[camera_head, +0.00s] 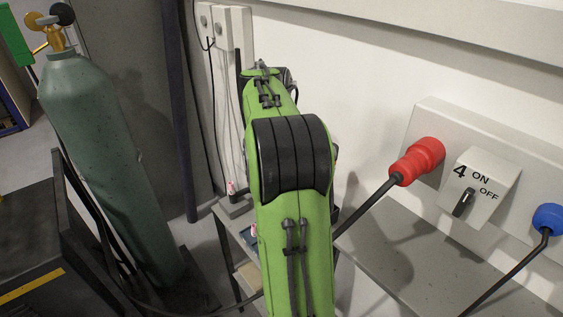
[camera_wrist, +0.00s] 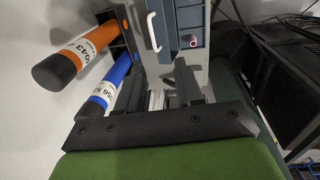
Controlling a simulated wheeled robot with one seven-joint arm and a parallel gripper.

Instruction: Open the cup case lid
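In the wrist view, a blue-grey box-like unit (camera_wrist: 187,18) with a white handle (camera_wrist: 152,32) stands beyond my gripper at the top. I cannot tell for certain whether it is the cup case, and no open lid is visible. A small red-and-white round piece (camera_wrist: 193,41) shows on or beside its lower front. In the head view my green arm hides the gripper and most of the work surface.
Orange (camera_wrist: 75,58) and blue (camera_wrist: 110,85) tubes with black ends lie left of my gripper. The head view shows a green gas cylinder (camera_head: 110,160) at left, and a red plug (camera_head: 417,161), a switch box (camera_head: 480,187) and a blue plug (camera_head: 549,218) along the right wall.

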